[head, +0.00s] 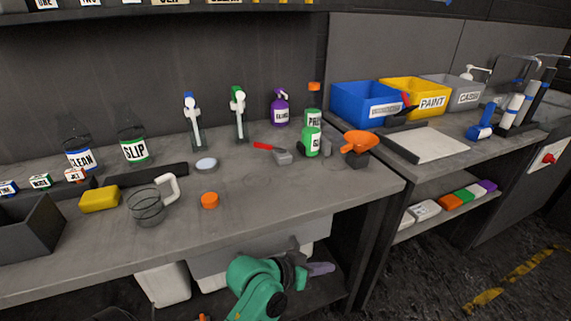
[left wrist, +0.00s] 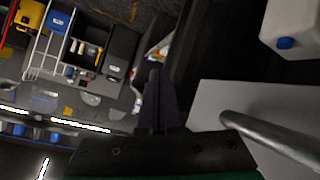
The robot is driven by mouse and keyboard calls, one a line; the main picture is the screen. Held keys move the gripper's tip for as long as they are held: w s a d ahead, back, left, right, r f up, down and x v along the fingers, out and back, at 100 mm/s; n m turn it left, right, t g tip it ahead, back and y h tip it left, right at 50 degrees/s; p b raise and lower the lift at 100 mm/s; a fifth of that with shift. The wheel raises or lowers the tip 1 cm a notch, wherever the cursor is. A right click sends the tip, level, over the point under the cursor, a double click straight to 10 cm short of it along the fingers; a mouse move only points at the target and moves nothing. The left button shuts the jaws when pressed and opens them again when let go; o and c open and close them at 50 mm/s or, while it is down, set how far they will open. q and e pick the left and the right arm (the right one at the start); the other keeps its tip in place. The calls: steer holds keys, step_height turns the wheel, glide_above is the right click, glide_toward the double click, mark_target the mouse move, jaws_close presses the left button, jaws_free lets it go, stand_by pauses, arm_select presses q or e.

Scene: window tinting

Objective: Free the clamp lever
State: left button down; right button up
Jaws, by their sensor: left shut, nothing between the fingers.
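I cannot pick out a clamp lever with certainty in either view. A small grey piece with a red handle (head: 268,148) lies on the workbench near the green bottles; I cannot tell whether it is a clamp. My left gripper (head: 322,268), on a green arm, is low in front of the bench, below the worktop and beside the lower shelf. Its fingers are shut and empty. In the left wrist view the dark fingers (left wrist: 155,95) are together, with a grey metal bar (left wrist: 270,138) to their right. My right gripper is not in view.
The workbench (head: 250,195) holds a yellow sponge (head: 99,199), a glass jug (head: 146,207) and an orange cap (head: 209,200). Blue (head: 352,98) and yellow (head: 408,92) bins stand on the right bench. A white container with a blue cap (left wrist: 286,43) shows in the left wrist view.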

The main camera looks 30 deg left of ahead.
arm_select(q)
steer(key=w+r+n+t+h, duration=0.1)
steer(key=w+r+n+t, duration=0.25)
steer(key=r, duration=0.35)
steer(key=w+r+n+t+h, duration=0.1)
steer(key=w+r+n+t, duration=0.1)
steer(key=w+r+t, duration=0.4)
steer(key=a+r+n+t+y, duration=0.5)
steer(key=a+r+n+y, duration=0.25)
steer(key=r+n, duration=0.25)
steer(key=s+a+n+g+y, duration=0.1)
steer(key=a+n+g+y, duration=1.1)
steer(key=n+y, duration=0.8)
step_height(320, 180, down, 7)
steer(key=n+g+h, duration=0.2)
steer(key=n, duration=0.1)
steer(key=n+g+h, duration=0.2)
steer(key=n+h, duration=0.1)
steer(key=n, duration=0.1)
steer(key=shift+w+r+n+g+h, duration=0.1)
steer(key=shift+r+n+g+h, duration=0.1)
steer(key=shift+n+g+h, duration=0.05)
steer(key=shift+f, duration=0.15)
